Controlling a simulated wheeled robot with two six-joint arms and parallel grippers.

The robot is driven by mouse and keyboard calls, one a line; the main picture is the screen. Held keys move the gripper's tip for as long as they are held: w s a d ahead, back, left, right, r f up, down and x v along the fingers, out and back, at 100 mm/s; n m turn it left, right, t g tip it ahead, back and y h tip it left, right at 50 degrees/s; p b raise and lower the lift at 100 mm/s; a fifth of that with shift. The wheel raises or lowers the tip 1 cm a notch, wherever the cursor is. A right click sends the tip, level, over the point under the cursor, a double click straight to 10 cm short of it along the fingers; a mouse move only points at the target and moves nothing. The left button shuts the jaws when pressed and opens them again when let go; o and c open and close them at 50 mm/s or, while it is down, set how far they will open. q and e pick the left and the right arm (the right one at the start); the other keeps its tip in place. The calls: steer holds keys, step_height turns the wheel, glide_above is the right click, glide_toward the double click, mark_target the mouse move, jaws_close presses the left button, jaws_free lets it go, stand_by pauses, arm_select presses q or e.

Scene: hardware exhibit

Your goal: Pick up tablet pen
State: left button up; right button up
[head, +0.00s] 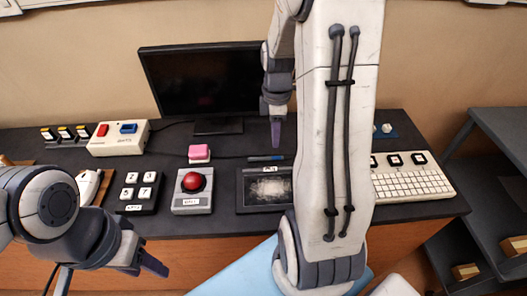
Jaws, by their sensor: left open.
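My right gripper (276,133) points down above and slightly behind the pen in the picture, in front of the monitor; I see no contact. Only one of its fingers shows clearly, so its opening cannot be read. My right arm covers the tablet's right side and whatever lies right of the pen. My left gripper (148,263) is open and empty at the table's front edge, lower left, far from the pen.
A monitor (193,88) stands at the back. Left of the tablet are a red button box (191,206), a pink button (199,152), a four-key pad (138,192), a mouse (88,186) and a switch box (118,142). A white keyboard (412,184) lies to the right.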

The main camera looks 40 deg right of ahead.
mark_target(273, 157)
step_height(273, 157, down, 2)
steer(key=shift+d+f, duration=0.1)
steer(key=shift+w+a+f, duration=0.1)
steer(key=shift+f, duration=1.25)
steer(key=shift+w+a+f, duration=0.1)
steer(key=shift+f, duration=1.25)
jaws_close()
